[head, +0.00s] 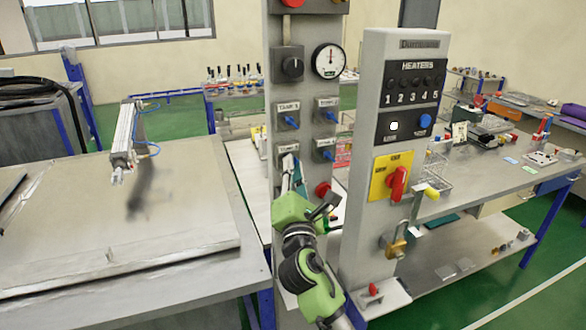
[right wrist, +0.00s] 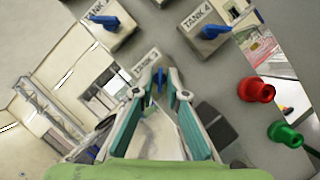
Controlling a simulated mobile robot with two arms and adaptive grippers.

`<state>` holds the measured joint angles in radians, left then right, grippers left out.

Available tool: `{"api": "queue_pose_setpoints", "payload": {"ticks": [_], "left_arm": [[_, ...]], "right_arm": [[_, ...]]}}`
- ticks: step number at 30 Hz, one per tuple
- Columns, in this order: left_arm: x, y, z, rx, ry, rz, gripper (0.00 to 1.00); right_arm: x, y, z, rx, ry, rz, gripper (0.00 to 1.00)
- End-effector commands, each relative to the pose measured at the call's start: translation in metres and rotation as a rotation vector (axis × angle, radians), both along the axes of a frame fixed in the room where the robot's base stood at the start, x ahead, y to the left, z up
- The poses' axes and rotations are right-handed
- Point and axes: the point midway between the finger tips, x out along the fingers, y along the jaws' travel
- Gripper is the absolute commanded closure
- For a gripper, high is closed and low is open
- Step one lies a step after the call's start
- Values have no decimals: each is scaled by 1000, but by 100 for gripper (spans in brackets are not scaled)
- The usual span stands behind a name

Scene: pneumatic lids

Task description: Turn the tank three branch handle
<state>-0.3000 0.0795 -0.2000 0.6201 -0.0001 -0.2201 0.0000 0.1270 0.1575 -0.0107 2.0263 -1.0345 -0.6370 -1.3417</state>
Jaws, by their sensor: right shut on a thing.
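The tank three branch handle is a small blue lever (right wrist: 159,80), seen in the right wrist view below a partly covered TANK label (right wrist: 147,61). My right gripper (right wrist: 160,82) is shut on it, with one finger on each side. In the head view my right gripper (head: 290,166) reaches up to the lower left valve on the grey column (head: 307,80) and covers most of that handle. The tank four handle (head: 327,155) is to its right, and it also shows in the right wrist view (right wrist: 214,31). My left gripper is not in view.
A red button (head: 323,189) is right of my gripper; a green button (right wrist: 286,134) shows beside it in the wrist view. Other blue handles (head: 291,122) sit above. A heater panel (head: 410,100) stands to the right. A metal lid (head: 70,220) lies at left.

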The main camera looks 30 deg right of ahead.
Motion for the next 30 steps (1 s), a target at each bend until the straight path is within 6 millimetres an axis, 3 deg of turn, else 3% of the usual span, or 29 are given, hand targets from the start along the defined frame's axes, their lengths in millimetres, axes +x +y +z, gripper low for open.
{"api": "queue_pose_setpoints", "payload": {"ticks": [7, 8, 9, 20, 23, 30], "left_arm": [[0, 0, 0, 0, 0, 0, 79], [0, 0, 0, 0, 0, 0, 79], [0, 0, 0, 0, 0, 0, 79], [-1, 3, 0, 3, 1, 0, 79], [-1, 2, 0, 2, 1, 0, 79], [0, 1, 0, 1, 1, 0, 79]], "right_arm": [[0, 0, 1, 1, -1, 0, 100], [0, 0, 1, 1, -1, 0, 82], [0, 0, 1, 1, -1, 0, 79], [-3, 2, -1, 0, 1, 1, 79], [-12, 8, -5, 1, 3, 2, 79], [-54, 31, -19, 3, 3, 0, 79]]}}
